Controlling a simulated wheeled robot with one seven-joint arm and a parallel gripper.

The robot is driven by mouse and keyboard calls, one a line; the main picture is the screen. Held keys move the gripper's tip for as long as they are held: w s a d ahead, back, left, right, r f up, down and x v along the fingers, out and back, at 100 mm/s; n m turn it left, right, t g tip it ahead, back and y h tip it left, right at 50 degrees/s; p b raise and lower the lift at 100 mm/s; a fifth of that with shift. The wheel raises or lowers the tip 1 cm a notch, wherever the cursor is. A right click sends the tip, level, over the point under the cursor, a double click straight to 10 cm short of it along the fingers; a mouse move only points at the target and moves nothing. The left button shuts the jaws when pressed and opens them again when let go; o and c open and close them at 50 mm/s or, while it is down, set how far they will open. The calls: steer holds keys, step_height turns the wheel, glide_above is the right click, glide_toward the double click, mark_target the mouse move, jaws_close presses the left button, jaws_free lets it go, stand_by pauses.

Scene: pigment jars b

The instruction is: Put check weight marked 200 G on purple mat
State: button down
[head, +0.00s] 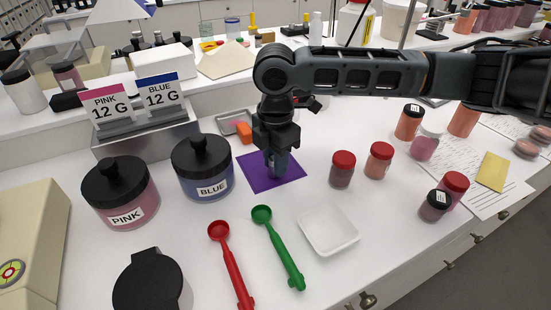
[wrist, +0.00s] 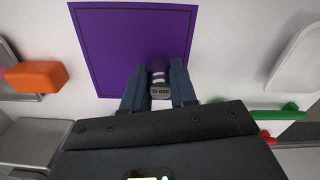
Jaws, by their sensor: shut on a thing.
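The purple mat (head: 258,180) lies flat on the white counter in the middle of the head view, and it fills the upper middle of the wrist view (wrist: 110,50). My gripper (head: 277,168) is over the mat, pointing down. In the wrist view my gripper (wrist: 159,88) is shut on the check weight (wrist: 160,91), a small grey metal piece with a knob. Its top marking is too small to read surely. In the head view the fingers mostly hide the weight. I cannot tell whether its base touches the mat.
A blue jar (head: 203,168) and a pink jar (head: 120,193) stand to the left. A green scoop (head: 277,246), a red scoop (head: 231,265) and a white tray (head: 328,230) lie in front. Red-lidded jars (head: 342,170) stand right. An orange block (head: 244,132) sits behind the mat.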

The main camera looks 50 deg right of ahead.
steer(key=shift+f, duration=0.2)
steer(key=c, duration=0.9)
jaws_free()
steer(key=shift+r, duration=0.1)
step_height(320, 180, up, 12)
steer(key=shift+r, duration=0.15)
